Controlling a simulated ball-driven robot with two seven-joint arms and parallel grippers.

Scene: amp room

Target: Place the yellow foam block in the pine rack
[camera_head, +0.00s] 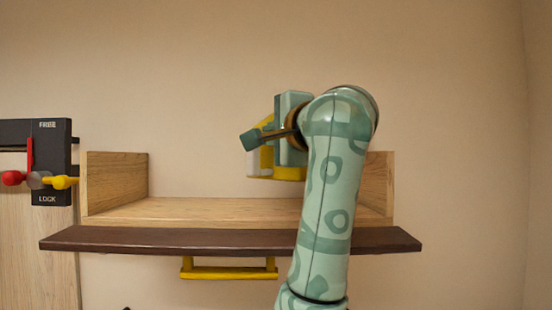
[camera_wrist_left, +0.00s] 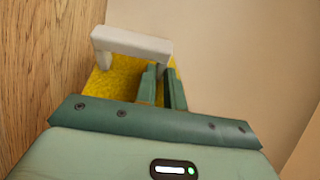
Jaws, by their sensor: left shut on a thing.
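The pine rack (camera_head: 115,183) is a light wooden tray with raised side walls. The yellow foam block (camera_head: 290,173) has a white handle (camera_head: 253,162) and is in front of the wall, towards the rack's right end in the head view. My left gripper (camera_head: 272,137) is shut on the block at its handle. In the left wrist view, the gripper fingers (camera_wrist_left: 165,80) close by the white handle (camera_wrist_left: 130,40), with the yellow block (camera_wrist_left: 122,78) behind. My arm hides part of the rack's right end. My right gripper is not in view.
A dark brown ledge (camera_head: 180,239) runs along the rack's front, with a yellow bar (camera_head: 228,273) below it. At the left is a black FREE/LOCK panel (camera_head: 50,135) with a red and yellow lever (camera_head: 38,180). The rack's left and middle floor is clear.

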